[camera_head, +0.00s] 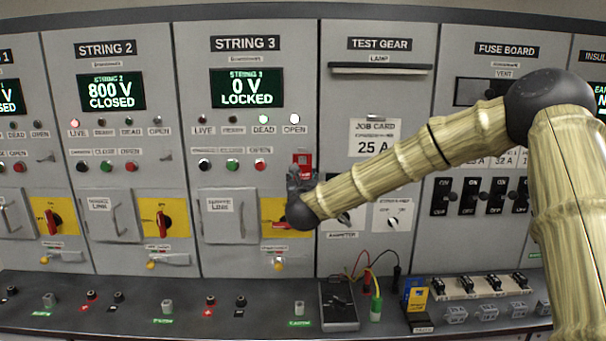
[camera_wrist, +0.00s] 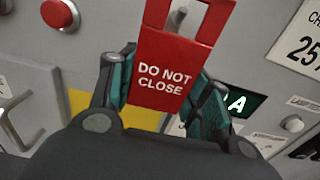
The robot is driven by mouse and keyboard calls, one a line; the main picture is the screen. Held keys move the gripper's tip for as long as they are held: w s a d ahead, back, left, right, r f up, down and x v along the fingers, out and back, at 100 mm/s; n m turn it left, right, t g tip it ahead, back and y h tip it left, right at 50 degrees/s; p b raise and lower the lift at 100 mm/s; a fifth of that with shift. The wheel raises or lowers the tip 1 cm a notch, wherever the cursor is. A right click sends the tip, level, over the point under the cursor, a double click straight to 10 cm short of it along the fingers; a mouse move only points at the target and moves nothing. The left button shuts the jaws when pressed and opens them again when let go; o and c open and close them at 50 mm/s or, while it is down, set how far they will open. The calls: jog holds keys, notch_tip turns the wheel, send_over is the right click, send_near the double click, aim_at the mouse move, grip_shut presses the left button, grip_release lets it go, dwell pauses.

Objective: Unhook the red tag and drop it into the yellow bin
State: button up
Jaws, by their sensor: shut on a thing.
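The red tag (camera_wrist: 165,72), lettered "DO NOT CLOSE", fills the upper middle of the wrist view. My gripper (camera_wrist: 166,92) is shut on it, one teal-padded finger at each side edge. The tag's top has an opening with a small grey part in it; I cannot tell whether it still hangs on its hook. In the head view the tag (camera_head: 303,159) shows red above my gripper (camera_head: 299,178), on the right side of the STRING 3 panel. No yellow bin is in view.
The STRING 3 panel has a red rotary switch on a yellow plate (camera_head: 270,207), partly behind my gripper. Indicator lamps and buttons are close by. Below, the bench ledge (camera_head: 260,312) carries a dark meter (camera_head: 339,306) with leads, terminals and a blue-yellow item (camera_head: 415,296).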

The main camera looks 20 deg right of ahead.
jog(key=shift+b+v, duration=1.45)
jog(key=shift+v, duration=0.95)
dwell(0.8)
